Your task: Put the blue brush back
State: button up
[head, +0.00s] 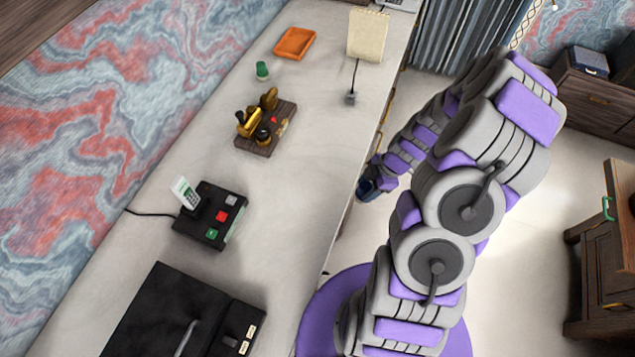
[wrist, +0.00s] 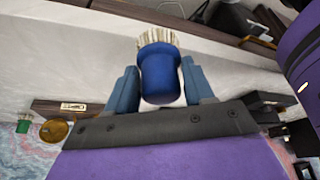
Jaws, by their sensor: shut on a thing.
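The blue brush (wrist: 160,76) has a rounded blue handle and pale bristles (wrist: 155,37), which point to the top of the wrist view. My gripper (wrist: 160,88) is shut on the handle, with one blue finger on each side. In the head view my gripper (head: 369,187) is beside the desk's right edge, and the brush cannot be made out there. A dark wooden stand (head: 252,147) with gold and black items stands on the desk (head: 300,200), left of my gripper and apart from it.
A black device (head: 205,232) with coloured buttons and a black case (head: 150,310) occupy the near desk. Farther back are a green cup (head: 262,71), an orange tray (head: 294,43) and a notepad (head: 368,37). The desk between stand and right edge is clear. A wooden cabinet (head: 606,255) stands right.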

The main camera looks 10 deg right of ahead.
jog(key=w+a, duration=0.3)
jog(key=w+a+f, duration=0.1)
jog(key=w+a, duration=0.2)
jog(key=w+a+b, duration=0.1)
jog(key=w+a, duration=0.2)
jog(key=a, duration=0.1)
jog(key=shift+w+a+f, duration=0.1)
jog(key=shift+f, duration=0.15)
jog(key=shift+w+a, duration=0.5)
jog(key=shift+w, duration=0.1)
jog(key=shift+d+b+x, duration=0.2)
jog(key=shift+b+x, duration=0.05)
jog(key=shift+x, duration=0.65)
jog(key=shift+d+b+x, duration=0.15)
jog(key=shift+b+x, duration=0.05)
jog(key=shift+x, duration=0.7)
jog(key=shift+w+f, duration=0.15)
jog(key=shift+f, duration=0.1)
jog(key=o, duration=1.1)
jog(key=shift+r, duration=0.15)
